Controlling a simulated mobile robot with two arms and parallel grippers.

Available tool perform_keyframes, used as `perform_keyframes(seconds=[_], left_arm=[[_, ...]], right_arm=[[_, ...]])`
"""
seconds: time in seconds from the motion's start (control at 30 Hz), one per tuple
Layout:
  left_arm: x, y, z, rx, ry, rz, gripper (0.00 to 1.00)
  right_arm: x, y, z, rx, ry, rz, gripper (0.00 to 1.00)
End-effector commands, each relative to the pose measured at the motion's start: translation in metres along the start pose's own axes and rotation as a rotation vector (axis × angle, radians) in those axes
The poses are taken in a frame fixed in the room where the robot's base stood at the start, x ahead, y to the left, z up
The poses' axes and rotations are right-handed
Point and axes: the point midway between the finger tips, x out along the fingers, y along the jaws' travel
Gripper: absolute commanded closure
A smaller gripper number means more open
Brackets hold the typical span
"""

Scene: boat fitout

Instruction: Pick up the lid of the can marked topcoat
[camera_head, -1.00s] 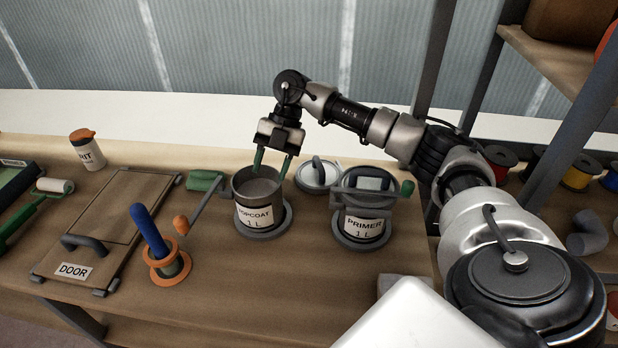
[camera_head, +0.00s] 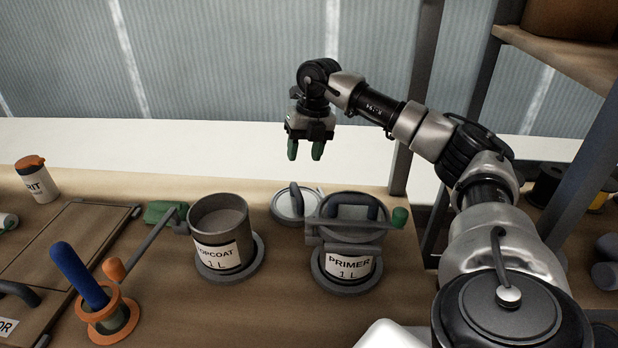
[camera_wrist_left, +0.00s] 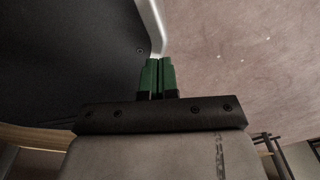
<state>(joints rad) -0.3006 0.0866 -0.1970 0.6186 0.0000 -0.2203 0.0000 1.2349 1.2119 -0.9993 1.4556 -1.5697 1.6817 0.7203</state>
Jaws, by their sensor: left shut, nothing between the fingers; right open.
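The can marked topcoat (camera_head: 221,254) stands open at the top on a grey round base on the bench; I see grey inside it. A round pale grey lid with a dark arched handle (camera_head: 292,207) lies on the bench behind, between the topcoat can and the can marked primer (camera_head: 347,266). No marking shows on the lid. My right gripper (camera_head: 305,152) is open and empty, pointing down, in the air above and behind the lid. My left gripper (camera_wrist_left: 160,76) is shut and empty in the left wrist view; it is out of the head view.
A roller tool with a green end (camera_head: 160,210) leans left of the topcoat can.

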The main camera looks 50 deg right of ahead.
Motion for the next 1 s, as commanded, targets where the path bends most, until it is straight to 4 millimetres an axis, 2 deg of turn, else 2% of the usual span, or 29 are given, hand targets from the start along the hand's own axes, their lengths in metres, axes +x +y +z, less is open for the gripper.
perform_keyframes(seconds=[0.1,0.2,0.37,0.53,0.8,1.0], left_arm=[[0.001,0.017,-0.004,-0.003,0.005,0.022,1.0],[0.003,0.022,-0.005,-0.003,0.008,0.028,1.0],[0.003,0.01,-0.005,0.002,0.003,0.012,1.0],[0.002,-0.004,-0.01,0.001,0.011,-0.006,1.0],[0.003,0.0,-0.012,-0.002,0.009,-0.001,1.0],[0.002,0.01,-0.013,-0.006,0.007,0.012,1.0]], right_arm=[[0.009,0.001,0.0,-0.002,0.002,0.0,0.53],[0.026,0.001,-0.001,-0.002,0.004,-0.001,0.53],[0.049,0.001,-0.001,-0.001,0.003,0.0,0.53],[0.06,0.002,-0.001,-0.001,0.002,0.001,0.53],[0.099,0.003,-0.001,0.0,0.003,0.001,0.53],[0.109,0.003,-0.001,0.0,0.002,0.001,0.53]])
